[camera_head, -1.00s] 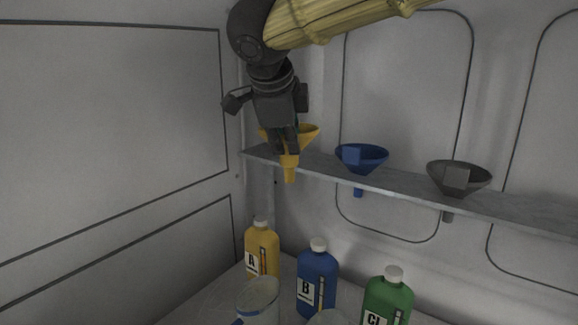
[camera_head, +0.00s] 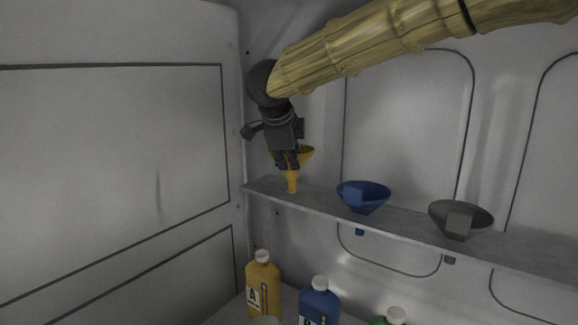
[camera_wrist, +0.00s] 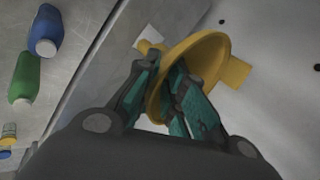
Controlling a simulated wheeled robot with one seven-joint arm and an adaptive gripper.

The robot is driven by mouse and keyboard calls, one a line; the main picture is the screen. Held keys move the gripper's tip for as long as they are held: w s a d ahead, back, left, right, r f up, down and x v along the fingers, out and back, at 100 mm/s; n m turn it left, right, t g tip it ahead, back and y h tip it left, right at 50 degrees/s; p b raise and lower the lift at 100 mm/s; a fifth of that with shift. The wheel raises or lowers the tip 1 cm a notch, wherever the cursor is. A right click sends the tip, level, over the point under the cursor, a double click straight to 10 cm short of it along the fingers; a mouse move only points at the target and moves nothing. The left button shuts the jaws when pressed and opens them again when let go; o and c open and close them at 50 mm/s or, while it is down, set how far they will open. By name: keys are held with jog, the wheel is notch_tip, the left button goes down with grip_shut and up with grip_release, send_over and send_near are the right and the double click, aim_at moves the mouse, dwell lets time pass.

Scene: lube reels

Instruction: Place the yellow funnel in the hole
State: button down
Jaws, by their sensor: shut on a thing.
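My gripper (camera_head: 288,162) is shut on the yellow funnel (camera_head: 306,155) and holds it upright or nearly so at the left end of the grey shelf (camera_head: 400,223). The funnel's spout points down, and its tip overlaps the shelf top in the head view. I cannot tell whether it touches. In the wrist view my fingers (camera_wrist: 165,88) grip the wall of the yellow funnel (camera_wrist: 222,48). The hole is not clearly visible; a pale patch shows on the shelf (camera_wrist: 105,75) beside the funnel rim.
A blue funnel (camera_head: 364,194) and a grey funnel (camera_head: 460,216) sit in the shelf to the right, spouts showing below. Yellow (camera_head: 263,287), blue (camera_head: 319,301) and green (camera_head: 394,317) bottles stand lower down. A wall (camera_head: 120,150) closes the left side.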

aim_at(290, 176)
jog(key=shift+w, duration=0.5)
notch_tip(290, 176, down, 3)
jog(key=shift+s+r+p, duration=0.15)
jog(key=shift+p, duration=0.55)
jog(key=shift+f, duration=0.4)
jog(key=shift+d, duration=0.1)
jog(key=shift+f, duration=0.15)
jog(key=c, duration=1.5)
grip_release()
